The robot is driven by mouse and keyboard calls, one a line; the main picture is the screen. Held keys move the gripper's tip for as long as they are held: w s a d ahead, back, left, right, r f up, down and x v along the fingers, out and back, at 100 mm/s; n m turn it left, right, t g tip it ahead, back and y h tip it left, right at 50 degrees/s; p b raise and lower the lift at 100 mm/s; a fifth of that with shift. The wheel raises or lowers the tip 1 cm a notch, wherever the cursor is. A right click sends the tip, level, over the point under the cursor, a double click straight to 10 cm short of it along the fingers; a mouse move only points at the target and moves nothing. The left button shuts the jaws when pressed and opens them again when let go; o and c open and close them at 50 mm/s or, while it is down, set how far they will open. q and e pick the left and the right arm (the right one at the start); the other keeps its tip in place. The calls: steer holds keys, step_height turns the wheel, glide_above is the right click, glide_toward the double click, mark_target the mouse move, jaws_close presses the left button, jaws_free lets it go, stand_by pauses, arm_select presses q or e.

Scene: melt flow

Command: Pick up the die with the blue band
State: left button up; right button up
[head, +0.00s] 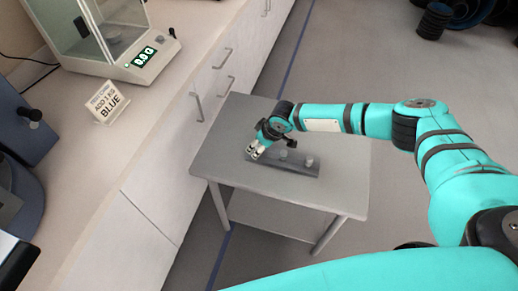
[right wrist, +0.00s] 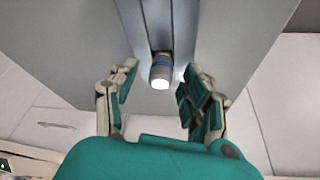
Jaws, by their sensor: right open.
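The die with the blue band (right wrist: 161,72) is a small grey cylinder with a blue ring and a bright end, seen in the right wrist view. My right gripper (head: 256,151) is open at the left end of this bar. In the right wrist view its fingers are on either side of the banded die, with a gap on each side. In the head view the gripper hides this die. Two other grey dies, a middle one (head: 282,154) and a right one (head: 309,162), stand on the bar.
The small grey table (head: 345,190) is otherwise clear. A white counter with drawers (head: 190,75) stands to its left, carrying a balance (head: 135,62) and a sign (head: 106,101) reading BLUE. Dark round items (head: 436,20) are at the upper right.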

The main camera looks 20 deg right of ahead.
steer(key=shift+w+f, duration=0.1)
steer(key=shift+f, duration=0.15)
jaws_close()
steer(key=shift+r, duration=0.1)
